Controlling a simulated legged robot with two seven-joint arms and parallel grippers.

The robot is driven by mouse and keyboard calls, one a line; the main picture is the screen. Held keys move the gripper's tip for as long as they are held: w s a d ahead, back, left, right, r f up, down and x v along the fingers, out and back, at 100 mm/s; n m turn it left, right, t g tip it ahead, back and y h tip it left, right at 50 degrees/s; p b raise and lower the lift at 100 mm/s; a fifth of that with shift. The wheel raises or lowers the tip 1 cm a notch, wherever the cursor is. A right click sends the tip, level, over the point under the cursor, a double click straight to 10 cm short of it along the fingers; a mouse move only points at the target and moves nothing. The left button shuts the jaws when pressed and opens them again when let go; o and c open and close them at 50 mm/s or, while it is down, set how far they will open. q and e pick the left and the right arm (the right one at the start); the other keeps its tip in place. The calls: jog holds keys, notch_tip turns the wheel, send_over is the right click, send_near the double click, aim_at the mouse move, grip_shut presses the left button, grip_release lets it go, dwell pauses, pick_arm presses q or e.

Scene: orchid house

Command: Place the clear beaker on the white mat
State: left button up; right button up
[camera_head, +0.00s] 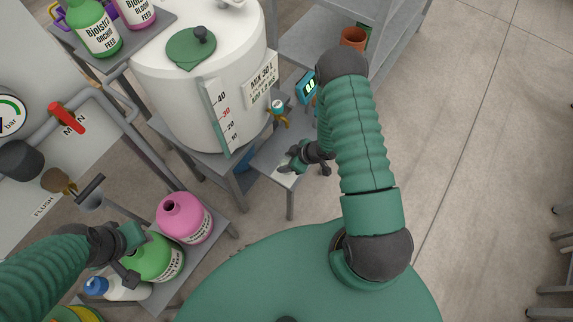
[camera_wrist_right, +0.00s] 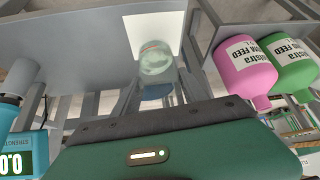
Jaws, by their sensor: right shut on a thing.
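The clear beaker (camera_wrist_right: 156,60) shows in the right wrist view, overlapping the near edge of the white mat (camera_wrist_right: 150,27). My right gripper (camera_head: 305,165) is shut on the beaker at the small grey shelf by the tank. In the head view the gripper mostly hides the beaker, and a bit of the white mat (camera_head: 286,180) shows beneath. I cannot tell whether the beaker touches the mat. My left gripper (camera_head: 130,258) is at the lower left, over the green jug, with its fingers apart; nothing shows between them.
The white tank (camera_head: 190,105) stands behind the shelf, with a brass tap (camera_head: 280,113) and a teal meter (camera_head: 306,88) close to my right gripper. A pink jug (camera_head: 184,218) and a green jug (camera_head: 158,258) stand at the lower left.

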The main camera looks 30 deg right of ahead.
notch_tip(320, 180, down, 3)
jog(key=shift+s+a+r, duration=0.1)
jog(key=shift+r, duration=0.05)
jog(key=shift+a, duration=0.1)
jog(key=o, duration=1.4)
jog(key=shift+f, duration=0.2)
jog(key=shift+r, duration=0.1)
